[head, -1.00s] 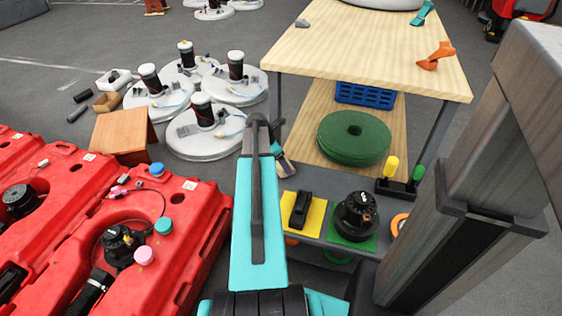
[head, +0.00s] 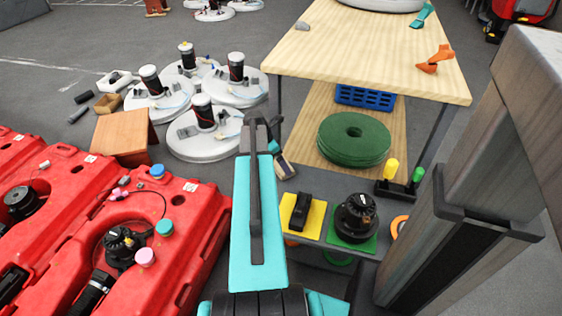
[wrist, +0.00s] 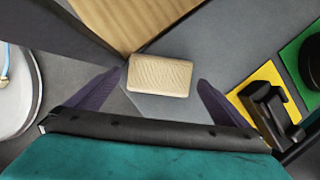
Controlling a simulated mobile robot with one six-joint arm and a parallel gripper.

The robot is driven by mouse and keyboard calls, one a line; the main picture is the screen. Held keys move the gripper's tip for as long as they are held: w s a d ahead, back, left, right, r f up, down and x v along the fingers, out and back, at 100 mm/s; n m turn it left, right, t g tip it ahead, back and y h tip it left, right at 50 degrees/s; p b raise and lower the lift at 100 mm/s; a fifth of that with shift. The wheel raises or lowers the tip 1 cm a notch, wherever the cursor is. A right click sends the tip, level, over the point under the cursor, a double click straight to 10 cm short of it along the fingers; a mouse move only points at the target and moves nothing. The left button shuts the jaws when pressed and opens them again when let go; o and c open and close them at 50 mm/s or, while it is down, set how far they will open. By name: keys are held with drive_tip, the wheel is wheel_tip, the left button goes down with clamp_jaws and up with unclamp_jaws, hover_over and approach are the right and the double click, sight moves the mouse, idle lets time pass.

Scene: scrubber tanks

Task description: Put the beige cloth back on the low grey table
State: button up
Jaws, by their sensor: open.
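The beige cloth (wrist: 160,75) is a small ribbed, folded rectangle. In the wrist view it lies flat near a corner of the low grey table (wrist: 215,45). My gripper (wrist: 162,79) is open, with one dark finger at each side of the cloth and a gap beside it. In the head view the cloth (head: 287,168) shows just right of my gripper, partly hidden by it, at the back left of the low grey table (head: 310,258).
A yellow mat (head: 290,226) with a black part and a green mat (head: 368,243) with a black round part stand on the grey table. A wooden table (head: 370,50) with a lower shelf of green pads (head: 353,150) is behind. A red tank (head: 190,215) is left.

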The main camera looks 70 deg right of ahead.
drive_tip(key=p+v, duration=0.2)
drive_tip(key=v, duration=0.7)
drive_tip(key=shift+r+p, duration=0.25)
drive_tip(key=shift+p, duration=0.05)
drive_tip(key=shift+w+a, duration=0.1)
drive_tip(key=w+a+f+m+y+p, duration=0.1)
drive_tip(key=w+a+f+p, duration=0.3)
drive_tip(key=a, duration=0.7)
drive_tip(key=w+a+f+m+y+p, duration=0.1)
drive_tip(key=w+a+f+m+p, duration=0.15)
drive_tip(key=w+a, duration=0.6)
drive_tip(key=w+a+f+m+y+p, duration=0.1)
drive_tip(key=w+a+f+p, duration=0.3)
drive_tip(key=a, duration=1)
drive_tip(key=s+a+m+p, duration=0.1)
drive_tip(key=s+a+p, duration=0.2)
drive_tip(key=a, duration=0.6)
drive_tip(key=s+a+m+g+p, duration=0.1)
drive_tip(key=s+a+m+p, duration=0.1)
drive_tip(key=s+a+p, duration=0.2)
drive_tip(key=s+a+m+g+p, duration=0.1)
drive_tip(key=s+a+p, duration=0.3)
drive_tip(key=s+a, duration=0.5)
drive_tip(key=shift+a+m, duration=0.55)
drive_tip(key=shift+a, duration=3.15)
